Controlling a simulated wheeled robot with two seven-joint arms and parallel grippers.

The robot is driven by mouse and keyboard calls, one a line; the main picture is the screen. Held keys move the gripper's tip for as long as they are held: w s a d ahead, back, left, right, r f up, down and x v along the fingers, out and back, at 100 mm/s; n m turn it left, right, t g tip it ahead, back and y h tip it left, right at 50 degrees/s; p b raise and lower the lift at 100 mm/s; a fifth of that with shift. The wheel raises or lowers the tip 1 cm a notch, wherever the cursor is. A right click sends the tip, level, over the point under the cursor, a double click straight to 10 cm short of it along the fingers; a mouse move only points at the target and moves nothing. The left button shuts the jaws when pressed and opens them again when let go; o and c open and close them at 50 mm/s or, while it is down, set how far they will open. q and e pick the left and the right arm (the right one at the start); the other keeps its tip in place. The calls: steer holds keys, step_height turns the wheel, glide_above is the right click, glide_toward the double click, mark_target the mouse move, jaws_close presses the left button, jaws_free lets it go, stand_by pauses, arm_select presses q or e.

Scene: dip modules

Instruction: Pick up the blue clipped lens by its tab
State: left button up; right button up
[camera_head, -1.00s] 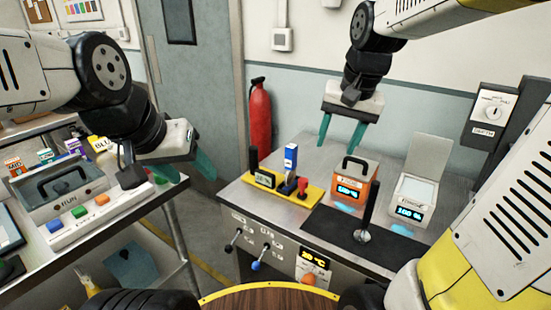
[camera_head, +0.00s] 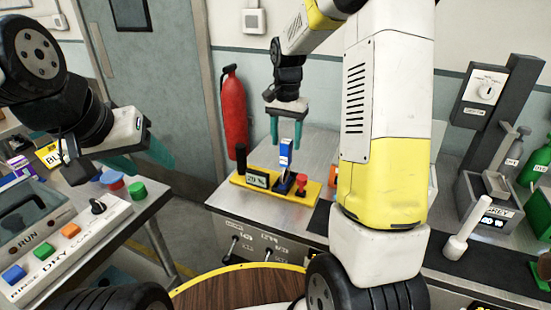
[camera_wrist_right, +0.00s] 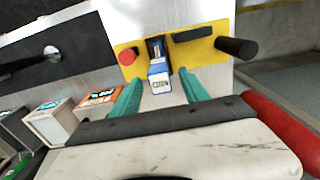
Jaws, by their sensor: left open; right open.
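The blue clipped lens (camera_head: 285,157) stands upright in the yellow holder (camera_head: 243,182) on the metal bench, its pale label facing out. My right gripper (camera_head: 286,140) is open above and around the height of its upper end in the head view. In the right wrist view, the lens (camera_wrist_right: 158,75) shows between the two green fingers of the right gripper (camera_wrist_right: 158,90), apart from both. My left gripper (camera_head: 165,160) is open and empty over the left-hand counter, far from the lens.
The holder also bears a small display (camera_head: 258,179), a red knob (camera_head: 301,181) and a black post (camera_head: 241,158). A fire extinguisher (camera_head: 233,112) stands behind. My right arm hides the bench's middle. A grey station (camera_head: 490,212) stands to the right.

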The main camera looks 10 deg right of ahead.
mark_target(286, 164)
steer(key=shift+f, duration=1.55)
jaws_close()
